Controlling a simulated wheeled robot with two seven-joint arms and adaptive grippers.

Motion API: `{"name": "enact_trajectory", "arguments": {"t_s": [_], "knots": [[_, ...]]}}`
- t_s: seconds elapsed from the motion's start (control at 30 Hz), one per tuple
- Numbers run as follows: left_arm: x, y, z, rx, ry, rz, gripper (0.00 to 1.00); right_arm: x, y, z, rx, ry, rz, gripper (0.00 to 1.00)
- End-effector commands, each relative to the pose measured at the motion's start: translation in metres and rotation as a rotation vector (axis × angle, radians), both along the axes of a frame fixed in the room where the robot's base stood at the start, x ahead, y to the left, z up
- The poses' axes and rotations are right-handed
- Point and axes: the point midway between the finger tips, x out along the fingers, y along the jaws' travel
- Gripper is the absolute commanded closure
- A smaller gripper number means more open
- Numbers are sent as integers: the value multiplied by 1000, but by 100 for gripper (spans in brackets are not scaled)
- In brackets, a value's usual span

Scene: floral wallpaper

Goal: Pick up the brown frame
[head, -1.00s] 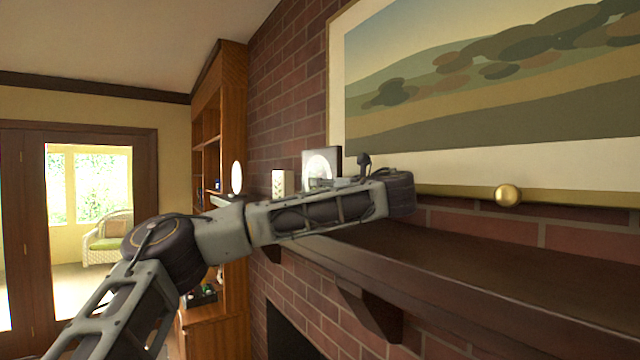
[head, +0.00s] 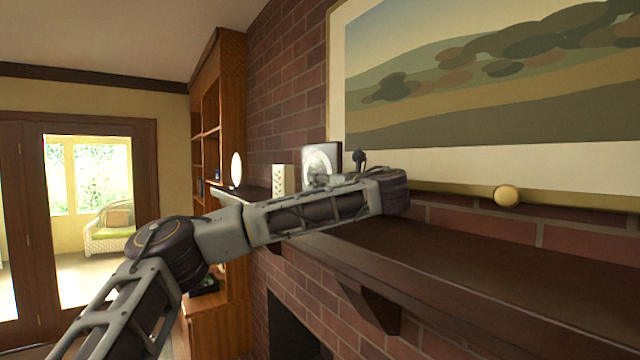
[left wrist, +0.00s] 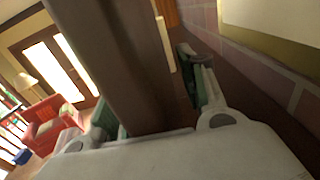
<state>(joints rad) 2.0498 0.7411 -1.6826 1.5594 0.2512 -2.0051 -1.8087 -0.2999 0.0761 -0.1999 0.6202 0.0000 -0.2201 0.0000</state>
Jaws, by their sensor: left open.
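The brown frame (head: 334,152) stands upright on the mantel, with a dark edge and a pale round picture on its face. My left gripper (head: 342,172) is at it in the head view and hides its lower part. In the left wrist view a broad dark brown slab, which looks like the edge of the frame (left wrist: 128,60), runs between the two spread fingers of my left gripper (left wrist: 155,100). The jaws are open around it; whether either finger touches it I cannot tell. My right gripper is not in view.
The dark wooden mantel (head: 470,270) runs along the brick wall and is bare at the right. A white patterned block (head: 283,179) and a white oval object (head: 236,169) stand beyond the frame. A large landscape painting (head: 490,165) hangs above, with a round golden ball (head: 506,195) before its lower edge.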

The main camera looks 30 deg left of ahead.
Motion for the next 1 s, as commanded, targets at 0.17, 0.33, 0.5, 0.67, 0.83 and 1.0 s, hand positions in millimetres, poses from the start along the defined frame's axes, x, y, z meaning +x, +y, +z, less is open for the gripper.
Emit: {"name": "enact_trajectory", "arguments": {"t_s": [0.17,0.33,0.5,0.67,0.83,1.0], "knots": [[0,0,0,0,0,0,67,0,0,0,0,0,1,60],[0,0,0,0,0,0,88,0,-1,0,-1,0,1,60],[0,0,0,0,0,0,100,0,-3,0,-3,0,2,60],[0,0,1,0,-2,0,100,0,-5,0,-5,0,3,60],[0,0,1,0,-2,0,100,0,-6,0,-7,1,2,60],[-1,0,2,0,-3,0,100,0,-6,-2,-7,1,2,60]]}}
